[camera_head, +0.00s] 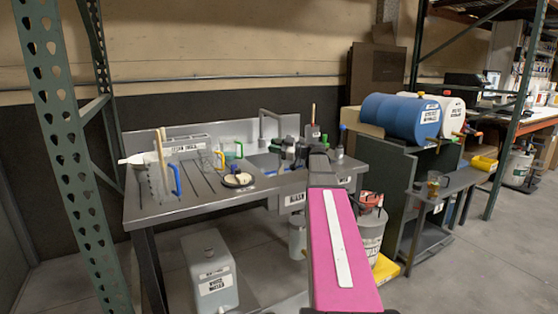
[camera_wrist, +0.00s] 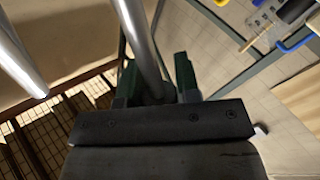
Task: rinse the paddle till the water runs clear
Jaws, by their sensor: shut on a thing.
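My gripper (camera_head: 288,152) is over the sink end of the steel bench, beside the faucet (camera_head: 262,124). In the wrist view my gripper (camera_wrist: 157,82) is shut on a bare metal rod (camera_wrist: 138,35), which passes between its dark green fingers. The rod's far end is hidden behind the gripper, so I cannot tell whether it is the paddle's shaft. A second metal tube (camera_wrist: 18,55), with a cut end, is apart from it at the left, perhaps the spout. I cannot make out running water.
A clear pitcher (camera_head: 160,183) with wooden sticks and a blue handle stands at the bench's left. A dark round dish (camera_head: 238,181) lies near the sink. A blue drum (camera_head: 398,116) lies at the right. A grey box (camera_head: 210,275) stands below the bench. Green rack posts flank the scene.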

